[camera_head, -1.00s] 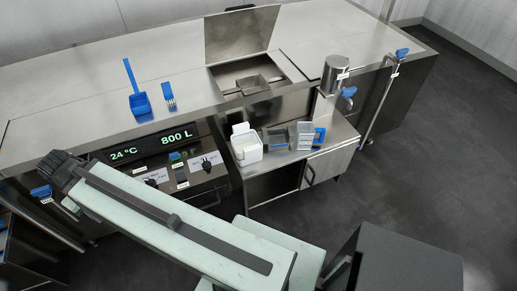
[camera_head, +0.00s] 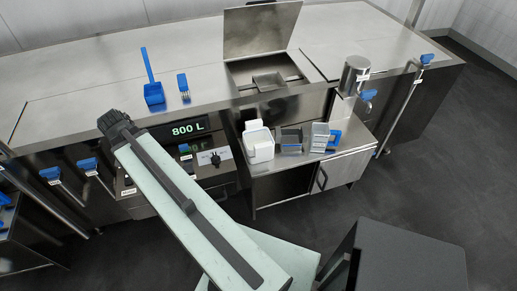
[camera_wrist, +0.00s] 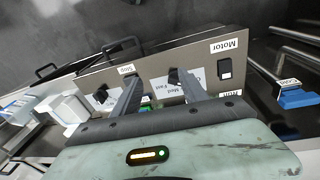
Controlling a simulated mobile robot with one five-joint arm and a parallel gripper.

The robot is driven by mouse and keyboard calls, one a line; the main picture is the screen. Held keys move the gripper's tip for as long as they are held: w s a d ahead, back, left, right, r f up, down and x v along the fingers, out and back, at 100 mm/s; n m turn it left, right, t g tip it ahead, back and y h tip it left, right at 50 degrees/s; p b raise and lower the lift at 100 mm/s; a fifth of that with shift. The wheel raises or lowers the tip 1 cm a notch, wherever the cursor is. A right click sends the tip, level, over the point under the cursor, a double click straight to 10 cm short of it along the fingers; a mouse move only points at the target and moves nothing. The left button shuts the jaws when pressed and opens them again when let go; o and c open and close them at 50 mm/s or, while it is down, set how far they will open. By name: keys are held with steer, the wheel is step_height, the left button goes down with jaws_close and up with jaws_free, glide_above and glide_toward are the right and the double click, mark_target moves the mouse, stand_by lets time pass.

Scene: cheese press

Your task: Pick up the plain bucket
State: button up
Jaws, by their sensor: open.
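A plain white open container (camera_head: 259,147) stands on the low side shelf in the head view, left of a dark grey box (camera_head: 291,138) and a pale perforated-looking box (camera_head: 319,137). I cannot tell for certain which is the plain bucket; the white one looks plainest. White containers (camera_wrist: 62,110) also show at the left edge of the wrist view. My gripper (camera_wrist: 157,82) is open and empty, with its two fingers apart in front of the control panel. It is well away from the containers. In the head view my arm's dark end hides the fingers.
The control panel (camera_wrist: 160,62) has knobs and a switch close to my fingers. A steel counter (camera_head: 90,75) carries a blue scoop (camera_head: 154,94) and brush (camera_head: 183,86). Dark floor lies clear at right.

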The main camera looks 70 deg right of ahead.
steer(key=s+d+f+m+g+b, duration=0.1)
steer(key=s+d+f+m+b, duration=0.1)
steer(key=s+d+m, duration=0.5)
steer(key=s+d+f+m+b, duration=0.15)
steer(key=s+d, duration=0.25)
steer(key=d, duration=0.6)
steer(key=m+g+h+b, duration=0.1)
steer(key=m+g+b, duration=0.15)
steer(key=m, duration=0.65)
glide_above(263, 150)
steer(key=w, duration=0.3)
steer(key=f, duration=0.2)
steer(key=shift+s+a+f, duration=0.1)
steer(key=shift+a+f, duration=0.2)
steer(key=shift+a, duration=0.05)
steer(key=shift+b+x, duration=1.15)
steer(key=shift+x, duration=0.05)
steer(key=b+x, duration=0.5)
steer(key=shift+d+f, duration=0.15)
steer(key=shift+f, duration=0.15)
steer(key=shift+r, duration=0.2)
jaws_close()
